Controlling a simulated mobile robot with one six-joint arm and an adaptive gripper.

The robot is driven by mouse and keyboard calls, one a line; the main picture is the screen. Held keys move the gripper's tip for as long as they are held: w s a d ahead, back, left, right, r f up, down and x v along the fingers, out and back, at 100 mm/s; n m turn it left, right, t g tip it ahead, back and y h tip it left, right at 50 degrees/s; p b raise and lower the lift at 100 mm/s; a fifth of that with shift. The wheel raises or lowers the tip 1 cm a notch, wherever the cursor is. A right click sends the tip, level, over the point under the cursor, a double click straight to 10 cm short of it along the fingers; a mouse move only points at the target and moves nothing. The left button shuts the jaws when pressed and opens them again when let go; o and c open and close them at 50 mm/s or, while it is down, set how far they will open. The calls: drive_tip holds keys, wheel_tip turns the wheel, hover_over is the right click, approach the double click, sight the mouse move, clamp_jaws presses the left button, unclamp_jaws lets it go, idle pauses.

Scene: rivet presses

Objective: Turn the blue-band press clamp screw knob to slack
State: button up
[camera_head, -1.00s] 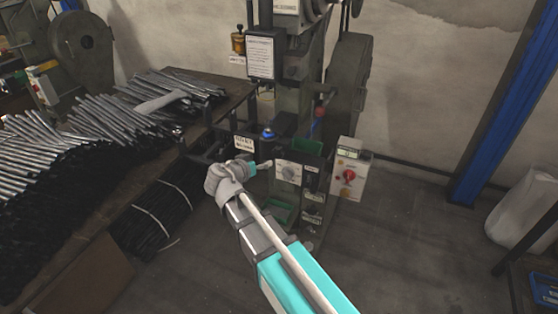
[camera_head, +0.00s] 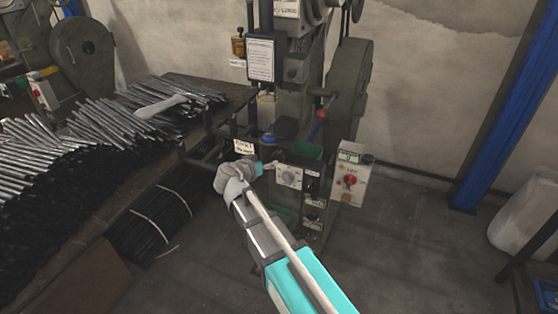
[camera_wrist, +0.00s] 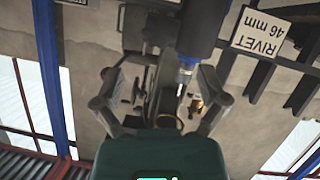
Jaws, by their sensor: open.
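The press (camera_head: 297,90) stands at the middle of the head view, with a blue part (camera_head: 268,138) low on its front. In the wrist view a dark cylinder (camera_wrist: 205,28) with a blue end (camera_wrist: 190,60) hangs from the top, beyond my fingers. I cannot tell for sure which part is the clamp screw knob. A round grey dial (camera_head: 289,176) sits on a pale plate on the press front. My gripper (camera_wrist: 160,88) is open, with nothing seen between its fingers. In the head view its fingers are small and partly hidden near the press front.
A control box (camera_head: 350,176) with a red knob stands right of the press. A bench with piled metal rods (camera_head: 95,135) is at left. A blue post (camera_head: 500,110) rises at right.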

sight(277, 158)
drive_tip(key=b+x, duration=0.3)
drive_tip(key=x, duration=0.6)
drive_tip(key=shift+w, duration=0.15)
drive_tip(key=shift+d, duration=0.15)
drive_tip(key=c, duration=1.1)
drive_tip(key=shift+c, duration=0.2)
